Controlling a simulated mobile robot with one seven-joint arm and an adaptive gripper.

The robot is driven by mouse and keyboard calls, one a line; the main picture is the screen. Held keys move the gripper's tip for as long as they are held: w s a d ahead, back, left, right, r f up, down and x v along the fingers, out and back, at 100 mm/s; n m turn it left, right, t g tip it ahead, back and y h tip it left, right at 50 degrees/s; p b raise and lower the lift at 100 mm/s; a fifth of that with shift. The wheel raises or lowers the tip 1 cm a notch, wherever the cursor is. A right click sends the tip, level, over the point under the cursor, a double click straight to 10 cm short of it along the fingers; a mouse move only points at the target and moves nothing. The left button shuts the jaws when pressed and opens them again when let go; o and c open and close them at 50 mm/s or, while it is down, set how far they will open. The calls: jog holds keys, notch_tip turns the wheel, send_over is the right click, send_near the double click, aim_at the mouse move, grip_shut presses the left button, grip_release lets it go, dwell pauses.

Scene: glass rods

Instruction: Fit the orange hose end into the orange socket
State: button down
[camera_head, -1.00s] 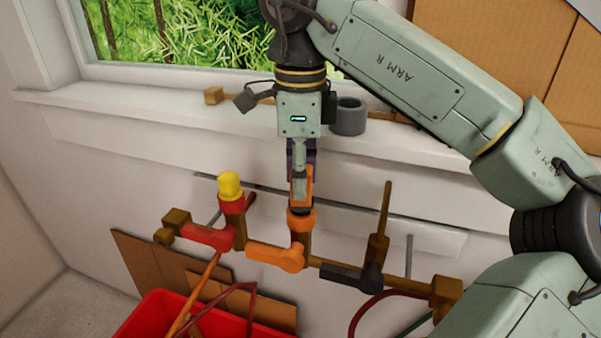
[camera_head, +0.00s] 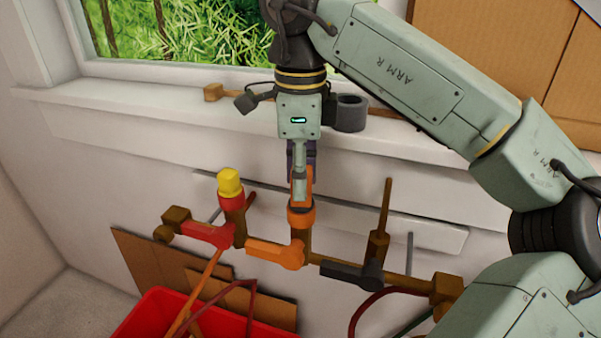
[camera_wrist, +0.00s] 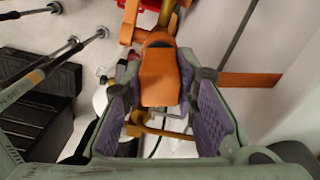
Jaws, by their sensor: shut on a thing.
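My gripper (camera_head: 301,185) points down in the head view, above the orange-collared socket (camera_head: 300,219) on the brown pipe. It is shut on the orange hose end (camera_wrist: 160,77), an orange block between the purple finger pads in the wrist view. The hose end is directly over the socket, roughly in line with it, and appears to meet its collar. I cannot tell how deep it sits, because the fingers cover the joint. An orange valve handle (camera_head: 274,254) lies left of the socket's foot.
A red socket with a yellow cap (camera_head: 230,183) stands to the left, and a dark-handled branch (camera_head: 377,245) to the right. A red bin (camera_head: 165,310) is below. The window sill with a grey ring (camera_head: 350,113) is behind my gripper.

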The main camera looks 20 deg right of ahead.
jog(key=shift+f, duration=0.2)
jog(key=c, duration=1.6)
grip_release()
jog(key=shift+o, duration=0.2)
notch_tip(320, 180, up, 6)
jog(key=p, duration=0.4)
jog(key=shift+p, duration=0.35)
jog(key=shift+r, duration=2.55)
jog(key=shift+d+f, duration=0.1)
